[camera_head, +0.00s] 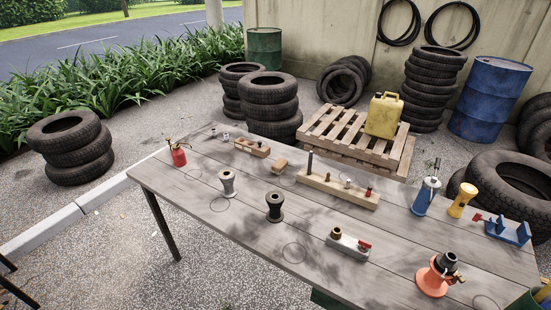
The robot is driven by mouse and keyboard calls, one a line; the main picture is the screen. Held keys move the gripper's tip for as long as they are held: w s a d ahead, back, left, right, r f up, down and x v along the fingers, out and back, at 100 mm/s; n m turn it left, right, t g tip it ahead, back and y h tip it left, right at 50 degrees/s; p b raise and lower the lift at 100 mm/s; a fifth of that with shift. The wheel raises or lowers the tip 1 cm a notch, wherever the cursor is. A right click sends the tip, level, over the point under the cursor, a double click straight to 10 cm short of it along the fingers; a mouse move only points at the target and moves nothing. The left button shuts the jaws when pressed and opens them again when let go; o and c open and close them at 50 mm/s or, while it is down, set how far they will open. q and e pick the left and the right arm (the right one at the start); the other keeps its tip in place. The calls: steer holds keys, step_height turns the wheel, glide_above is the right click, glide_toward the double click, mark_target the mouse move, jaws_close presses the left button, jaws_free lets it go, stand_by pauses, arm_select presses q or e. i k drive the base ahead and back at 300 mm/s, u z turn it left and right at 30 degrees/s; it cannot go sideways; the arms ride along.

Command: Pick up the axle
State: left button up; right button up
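No part is clearly recognisable as the axle. A dark upright pin (310,162) stands at the left end of a long wooden block (335,190) on the table and may be it, but I cannot tell. The same block carries a small metal piece (348,183) and a red piece (368,191). A blue cradle-like stand (508,232) sits at the table's right end with no rod visible across it. Neither of my grippers can be made out in the head view.
The grey plank table (215,205) also holds a red can (178,154), pale (228,183), dark (275,207) and orange (433,280) flared stands, a grey block (348,246), a blue tool (425,197) and a yellow piece (462,200). Tyres, pallets (340,135) and drums stand behind.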

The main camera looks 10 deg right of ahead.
mark_target(311, 154)
steer(key=i, duration=0.75)
steer(key=z, duration=0.65)
steer(key=i, duration=0.4)
steer(key=z, duration=0.3)
steer(key=k, duration=0.75)
steer(key=z, duration=0.75)
steer(key=k, duration=0.5)
steer(key=z, duration=0.45)
